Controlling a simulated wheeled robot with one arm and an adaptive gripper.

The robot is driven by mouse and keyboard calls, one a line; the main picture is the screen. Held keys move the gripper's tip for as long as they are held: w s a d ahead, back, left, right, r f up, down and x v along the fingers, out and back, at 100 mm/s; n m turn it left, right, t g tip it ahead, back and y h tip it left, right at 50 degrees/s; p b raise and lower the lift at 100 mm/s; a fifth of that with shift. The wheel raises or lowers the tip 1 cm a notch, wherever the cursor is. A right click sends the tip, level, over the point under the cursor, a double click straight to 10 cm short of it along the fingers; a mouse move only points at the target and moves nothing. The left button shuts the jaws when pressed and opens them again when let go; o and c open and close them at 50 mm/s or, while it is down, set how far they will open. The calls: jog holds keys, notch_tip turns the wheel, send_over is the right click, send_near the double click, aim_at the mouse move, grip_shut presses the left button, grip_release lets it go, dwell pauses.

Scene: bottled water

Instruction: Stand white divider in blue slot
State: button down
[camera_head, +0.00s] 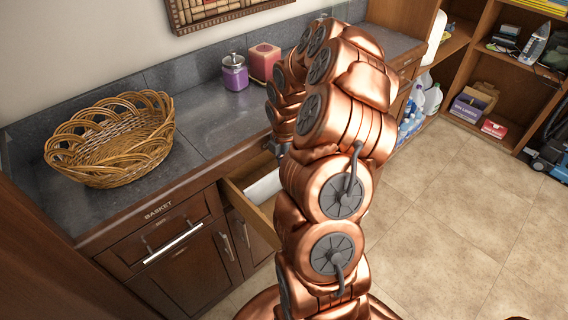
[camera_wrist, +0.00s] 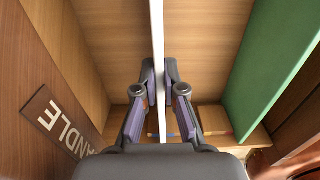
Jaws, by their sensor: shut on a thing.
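The white divider (camera_wrist: 157,40) is a thin upright panel, seen nearly edge-on in the wrist view. My gripper (camera_wrist: 160,92) is shut on it, with one finger on each side. In the head view the white divider (camera_head: 265,187) shows inside the open drawer (camera_head: 236,195), below my gripper (camera_head: 279,148). My arm hides part of the drawer. A small blue patch (camera_wrist: 150,134) shows low between the fingers in the wrist view. I cannot tell whether it is the blue slot, or whether the divider touches the drawer bottom.
A green panel (camera_wrist: 285,65) stands on the right in the wrist view. The drawer front, with partly visible lettering (camera_wrist: 62,122), is at left. A wicker basket (camera_head: 112,140), a purple jar (camera_head: 235,73) and a red candle (camera_head: 264,62) stand on the counter.

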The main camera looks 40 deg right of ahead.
jog(key=shift+f, duration=0.3)
jog(key=c, duration=1.2)
grip_release()
jog(key=shift+r, duration=0.1)
notch_tip(320, 180, up, 12)
